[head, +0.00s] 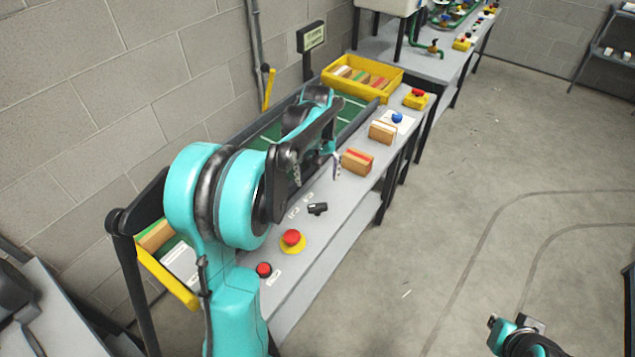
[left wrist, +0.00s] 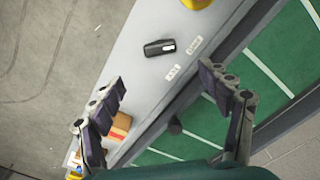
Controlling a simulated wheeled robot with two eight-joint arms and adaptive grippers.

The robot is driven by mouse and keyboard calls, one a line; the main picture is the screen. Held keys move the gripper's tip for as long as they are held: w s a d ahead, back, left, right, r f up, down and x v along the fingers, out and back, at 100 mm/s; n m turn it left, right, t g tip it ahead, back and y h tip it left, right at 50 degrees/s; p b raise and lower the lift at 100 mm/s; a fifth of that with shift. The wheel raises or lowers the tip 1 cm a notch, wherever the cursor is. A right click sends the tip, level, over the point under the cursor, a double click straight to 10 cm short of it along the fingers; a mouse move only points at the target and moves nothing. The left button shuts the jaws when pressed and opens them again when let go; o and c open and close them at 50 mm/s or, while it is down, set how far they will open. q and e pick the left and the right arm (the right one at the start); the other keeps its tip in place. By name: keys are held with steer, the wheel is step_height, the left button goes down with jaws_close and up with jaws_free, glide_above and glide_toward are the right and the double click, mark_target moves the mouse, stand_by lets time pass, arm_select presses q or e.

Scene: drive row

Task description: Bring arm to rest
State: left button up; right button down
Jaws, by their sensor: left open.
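My left arm (head: 232,200), teal and black, rises at the bottom left and reaches over the long grey bench (head: 330,225). My left gripper (head: 316,168) hangs above the bench and the green-lined conveyor. In the left wrist view its two fingers (left wrist: 163,85) are spread wide with nothing between them. A brown box with a red stripe (head: 357,161) stands on the bench close by; in the wrist view it shows partly behind one finger (left wrist: 119,126). Part of my right arm (head: 520,337) shows at the bottom right; its jaw state is unclear.
A black switch (head: 317,208), a red button on a yellow base (head: 292,240) and a smaller red button (head: 264,269) line the bench. Another box (head: 382,131) and a blue knob (head: 397,118) are farther along. A yellow tray (head: 397,74) holds boxes. Floor at right is clear.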

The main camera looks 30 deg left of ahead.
stand_by(0.4)
arm_select(q)
steer(key=s+d+r+m+t, duration=0.4)
steer(key=s+d+r, duration=0.2)
steer(key=s+d, duration=0.4)
steer(key=s+d+f+m+t, duration=0.2)
steer(key=s+d+m+t, duration=0.1)
steer(key=s, duration=0.5)
steer(key=shift+s+d+f+m, duration=0.4)
steer(key=shift+d+m, duration=0.2)
steer(key=shift+d, duration=0.65)
